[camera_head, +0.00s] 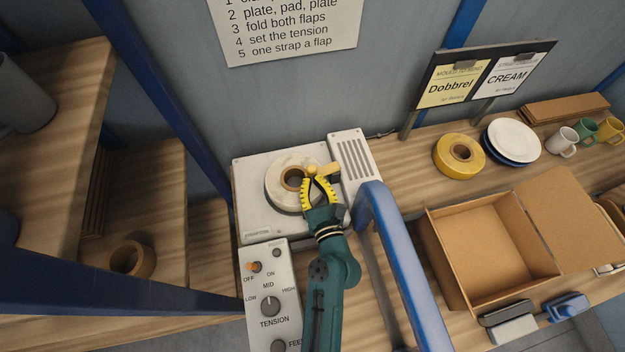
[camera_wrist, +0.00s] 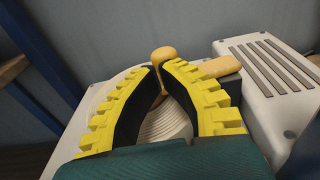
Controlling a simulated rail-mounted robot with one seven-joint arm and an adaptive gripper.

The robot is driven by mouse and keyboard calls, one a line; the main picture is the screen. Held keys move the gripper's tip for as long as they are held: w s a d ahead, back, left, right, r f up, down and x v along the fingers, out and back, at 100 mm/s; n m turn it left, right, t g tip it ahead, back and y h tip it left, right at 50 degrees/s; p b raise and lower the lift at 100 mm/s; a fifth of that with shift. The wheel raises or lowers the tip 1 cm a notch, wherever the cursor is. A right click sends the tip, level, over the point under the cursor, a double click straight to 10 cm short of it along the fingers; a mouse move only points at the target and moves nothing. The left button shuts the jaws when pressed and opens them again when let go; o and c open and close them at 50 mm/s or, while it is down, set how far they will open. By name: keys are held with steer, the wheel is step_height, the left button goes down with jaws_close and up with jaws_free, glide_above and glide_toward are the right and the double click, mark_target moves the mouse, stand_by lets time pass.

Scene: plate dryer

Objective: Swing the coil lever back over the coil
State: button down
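The coil (camera_head: 278,199) is a cream roll with a brown core, lying flat on the white strapping machine (camera_head: 250,222). It also shows behind my fingers in the wrist view (camera_wrist: 168,125). The coil lever (camera_head: 328,169) is orange-yellow and lies at the coil's right edge, reaching towards the vented box. In the wrist view the lever's arm (camera_wrist: 218,67) runs right from an upright knob (camera_wrist: 163,54). My gripper (camera_head: 313,181) has its yellow fingers drawn together at the tips around this knob. The fingers partly hide the lever and the coil's right side.
A grey vented box (camera_head: 354,160) stands right of the coil. A blue bar (camera_head: 395,260) rises close to my arm's right. The control panel (camera_head: 268,300) is in front. An open cardboard box (camera_head: 490,250) and a yellow roll (camera_head: 459,155) stand on the right bench.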

steer(key=shift+w, duration=0.15)
steer(key=shift+w+a+r+p, duration=0.2)
steer(key=shift+w+a+p, duration=0.25)
steer(key=shift+p, duration=0.35)
steer(key=shift+w+a+f, duration=0.2)
steer(key=shift+w, duration=0.1)
steer(key=shift+s, duration=0.1)
steer(key=a+f+p+v, duration=0.1)
steer(key=a+v, duration=0.1)
steer(key=v, duration=1.1)
steer(key=shift+s+r, duration=0.45)
steer(key=shift+s, duration=0.3)
steer(key=shift+a, duration=0.15)
